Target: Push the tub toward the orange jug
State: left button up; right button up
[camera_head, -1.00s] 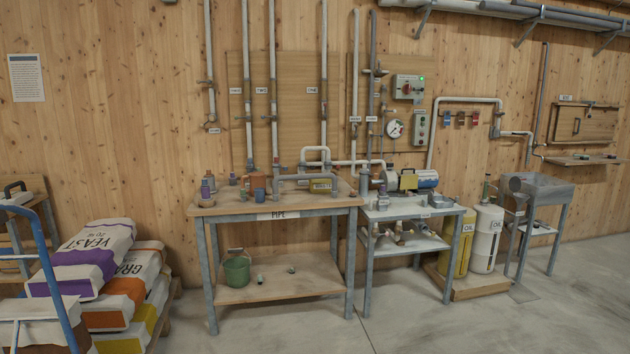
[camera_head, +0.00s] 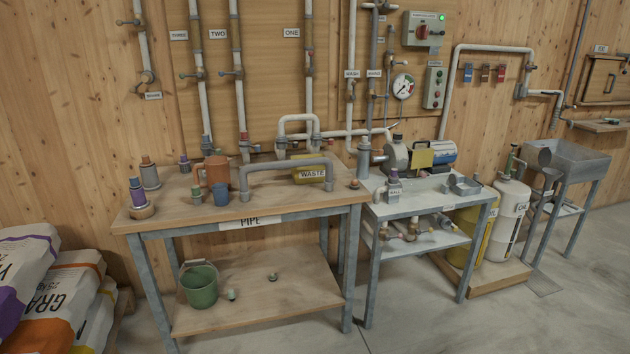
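The orange-brown jug (camera_head: 214,171) stands on the wooden top of the pipe table, left of its middle. A small blue cup (camera_head: 220,195) stands just in front of it. A yellow tub labelled WASTE (camera_head: 313,174) sits on the same table to the right, near the back and apart from the jug. A grey pipe (camera_head: 285,167) arches between them and partly covers the tub. Neither of my grippers shows in this view.
The pipe table (camera_head: 160,224) also holds bottles (camera_head: 138,193) at its left end and small fittings. A green bucket (camera_head: 199,284) stands on its lower shelf. A metal table (camera_head: 410,207) with a pump adjoins on the right. Feed sacks (camera_head: 60,290) lie at left. The floor in front is clear.

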aim_at(314, 175)
jog(key=i+j, duration=0.1)
jog(key=i, duration=0.25)
jog(key=i+l+u, duration=0.1)
jog(key=i, duration=0.35)
jog(key=i+l+u, duration=0.1)
jog(key=i+l, duration=0.3)
jog(key=i+l+u, duration=0.1)
jog(key=i+l, duration=0.15)
jog(key=i, duration=0.25)
